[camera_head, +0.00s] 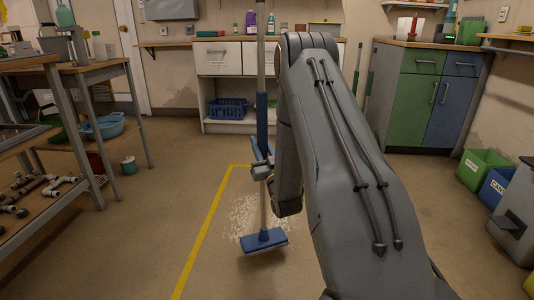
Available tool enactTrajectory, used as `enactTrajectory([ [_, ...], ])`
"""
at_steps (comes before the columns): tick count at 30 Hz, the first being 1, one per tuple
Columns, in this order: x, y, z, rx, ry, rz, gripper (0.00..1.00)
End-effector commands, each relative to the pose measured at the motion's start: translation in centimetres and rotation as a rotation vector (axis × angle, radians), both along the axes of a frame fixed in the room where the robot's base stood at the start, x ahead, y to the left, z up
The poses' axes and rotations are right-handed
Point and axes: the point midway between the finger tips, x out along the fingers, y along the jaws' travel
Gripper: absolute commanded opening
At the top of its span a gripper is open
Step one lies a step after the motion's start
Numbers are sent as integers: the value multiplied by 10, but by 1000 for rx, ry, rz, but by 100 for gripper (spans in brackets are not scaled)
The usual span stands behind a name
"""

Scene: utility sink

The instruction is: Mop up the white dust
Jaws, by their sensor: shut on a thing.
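A mop stands nearly upright in front of me, with a long grey handle (261,65) and a flat blue head (263,240) low at the floor. My gripper (262,170) is shut on the mop handle, well above the head. White dust (238,213) lies as a speckled patch on the brown floor. The mop head is at the near edge of the patch; I cannot tell whether it touches the floor. My forearm hides the right part of the patch.
A yellow floor line (205,235) runs left of the dust. A workbench with pipe fittings (38,185) stands at the left. White cabinets (224,58) stand at the back, with green and blue cabinets (425,95) at the right. Bins (484,168) stand at the far right.

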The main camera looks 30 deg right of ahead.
Motion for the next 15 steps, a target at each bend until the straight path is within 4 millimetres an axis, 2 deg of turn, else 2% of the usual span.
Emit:
enactTrajectory([
  [1,5,-5,-6,-2,-6,-26,0],
  [9,11,-32,-10,-5,-18,-158,0],
  [15,11,-41,-11,-4,-21,-201,0],
])
